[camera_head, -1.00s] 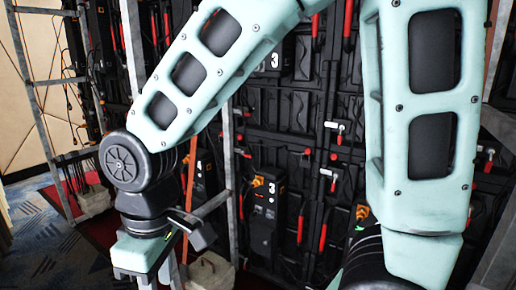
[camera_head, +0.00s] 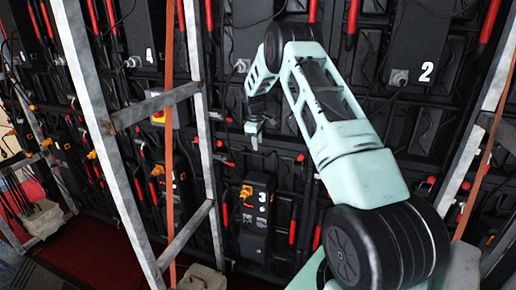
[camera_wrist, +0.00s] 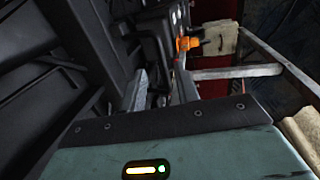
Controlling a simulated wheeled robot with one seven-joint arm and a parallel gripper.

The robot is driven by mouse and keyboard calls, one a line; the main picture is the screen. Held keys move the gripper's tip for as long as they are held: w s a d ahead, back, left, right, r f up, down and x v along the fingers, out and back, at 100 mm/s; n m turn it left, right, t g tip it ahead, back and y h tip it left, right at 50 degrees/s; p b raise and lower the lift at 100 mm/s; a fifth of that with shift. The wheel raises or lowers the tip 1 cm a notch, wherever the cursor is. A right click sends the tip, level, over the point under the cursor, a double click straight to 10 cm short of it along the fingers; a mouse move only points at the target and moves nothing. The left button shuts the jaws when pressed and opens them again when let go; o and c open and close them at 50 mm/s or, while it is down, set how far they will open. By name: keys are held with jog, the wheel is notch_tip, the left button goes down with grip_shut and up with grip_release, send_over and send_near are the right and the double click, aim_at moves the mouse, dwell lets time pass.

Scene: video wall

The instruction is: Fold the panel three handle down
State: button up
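The black unit marked 3 (camera_head: 257,208) is on the lower middle of the wall in the head view, with an orange plug (camera_head: 245,192) on its face. My gripper (camera_head: 254,140) is above this unit, close to the wall, and small in this view. In the wrist view its two grey fingers (camera_wrist: 161,90) stand apart. Dark parts of the wall show between and beyond them, and I cannot tell whether they touch anything. An orange plug (camera_wrist: 188,43) is just past the right finger. I cannot make out which dark part is the panel three handle.
A metal frame with slanted posts (camera_head: 100,120) and a cross brace (camera_head: 158,104) stands left of my arm. Another post (camera_head: 470,175) rises at the right. A pale block (camera_head: 203,278) sits at the bottom. Several red handles and cables cover the wall.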

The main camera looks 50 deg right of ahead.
jog(key=shift+p+x, duration=0.75)
jog(key=shift+x, duration=1.75)
jog(key=shift+a, duration=0.1)
grip_shut()
